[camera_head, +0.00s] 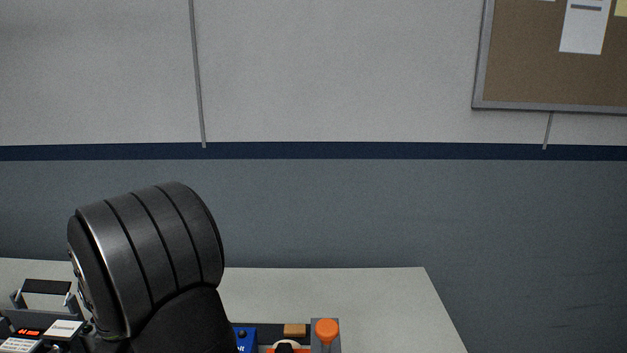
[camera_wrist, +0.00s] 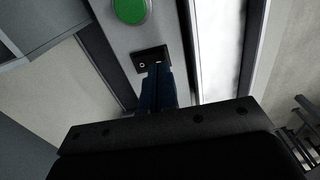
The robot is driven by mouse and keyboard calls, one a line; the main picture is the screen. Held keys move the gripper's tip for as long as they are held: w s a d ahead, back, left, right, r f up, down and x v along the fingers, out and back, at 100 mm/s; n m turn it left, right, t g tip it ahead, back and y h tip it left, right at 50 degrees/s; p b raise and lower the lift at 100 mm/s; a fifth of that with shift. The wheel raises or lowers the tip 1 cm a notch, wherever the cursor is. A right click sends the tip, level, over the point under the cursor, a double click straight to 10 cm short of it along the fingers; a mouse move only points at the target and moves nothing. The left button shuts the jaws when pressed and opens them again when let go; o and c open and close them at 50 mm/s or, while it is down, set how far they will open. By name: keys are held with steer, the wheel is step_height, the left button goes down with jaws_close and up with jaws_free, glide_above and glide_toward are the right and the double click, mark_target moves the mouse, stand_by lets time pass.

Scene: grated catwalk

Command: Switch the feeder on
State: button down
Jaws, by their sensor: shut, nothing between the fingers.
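In the wrist view, a small black switch (camera_wrist: 148,58) with a pale round mark is set in a grey panel (camera_wrist: 120,38). A round green button (camera_wrist: 130,9) sits on the same panel beyond it. My gripper (camera_wrist: 158,70) is shut and empty, its dark blue fingers pointing at the switch. The fingertips overlap the switch's near right edge; I cannot tell whether they touch it. Which way the switch is set is too small to tell. In the head view the gripper cannot be made out behind my black arm.
In the head view, a pale table (camera_head: 360,290) holds a device with a red display (camera_head: 29,331) at left. An orange knob (camera_head: 326,329), a blue box (camera_head: 246,340) and a tan block (camera_head: 294,330) stand at the front edge. The right part of the table is clear.

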steer(key=shift+f, duration=0.95)
stand_by(0.4)
steer(key=shift+r, duration=3.55)
steer(key=shift+f, duration=0.1)
step_height(320, 180, down, 7)
steer(key=shift+r, duration=0.1)
